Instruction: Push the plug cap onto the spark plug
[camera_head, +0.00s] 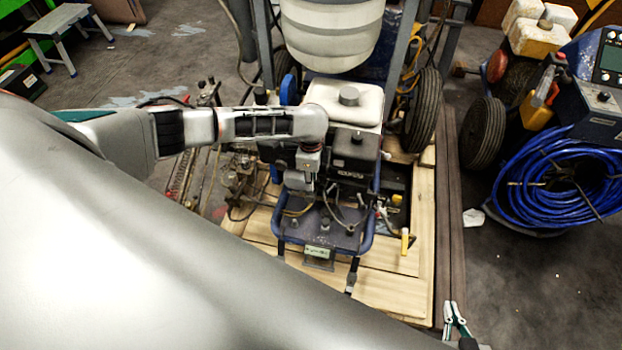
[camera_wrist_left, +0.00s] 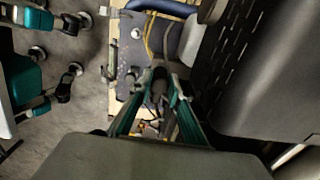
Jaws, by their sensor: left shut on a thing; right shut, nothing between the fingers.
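My left arm reaches in from the left over the engine (camera_head: 352,155), with its gripper (camera_wrist_left: 160,84) pointing down beside the engine's near left side. In the left wrist view its teal fingers close on a small dark thing, which looks like the plug cap (camera_wrist_left: 160,76). In the head view the fingertips and the cap are hidden or too small to tell. I cannot make out the spark plug, or whether the cap touches it. My right gripper (camera_head: 455,316) is shut and empty at the lower right, apart from the machine.
The line striper's blue frame (camera_head: 368,238) stands on a wooden pallet (camera_head: 390,290). A white tank (camera_head: 345,100) sits above the engine. Loose cables and hoses lie close around the gripper. A coiled blue hose (camera_head: 530,190) is at the right.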

